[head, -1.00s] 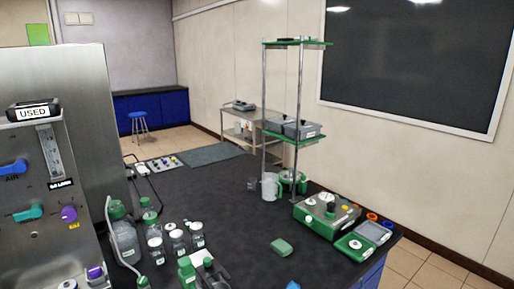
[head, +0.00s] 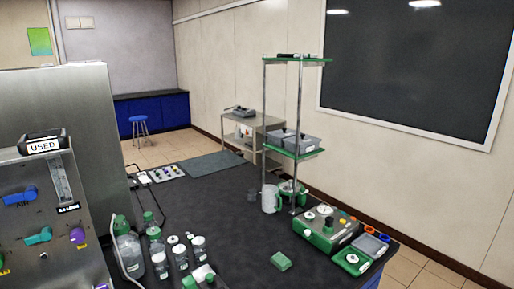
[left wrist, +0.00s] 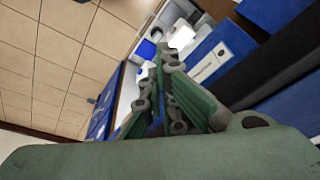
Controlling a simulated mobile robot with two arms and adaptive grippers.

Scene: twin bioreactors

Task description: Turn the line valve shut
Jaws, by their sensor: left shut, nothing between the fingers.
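At the left edge of the head view stands a steel panel (head: 62,235) with coloured valve handles. A blue handle (head: 20,197) is at the upper left, a teal handle (head: 38,236) sits below it, and a purple knob (head: 77,236) is to its right. I cannot tell which of these is the line valve. My left gripper (left wrist: 160,72) shows only in the left wrist view, shut and empty, away from any valve handle seen there. My right gripper is in neither view.
The black bench (head: 225,225) holds several bottles (head: 130,252) beside the panel, a green sponge (head: 281,261), a white jug (head: 270,199), a tall shelf stand (head: 299,110) and a green-grey device (head: 326,228). Blue cabinets (left wrist: 222,52) and tiled floor (left wrist: 60,60) show in the wrist view.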

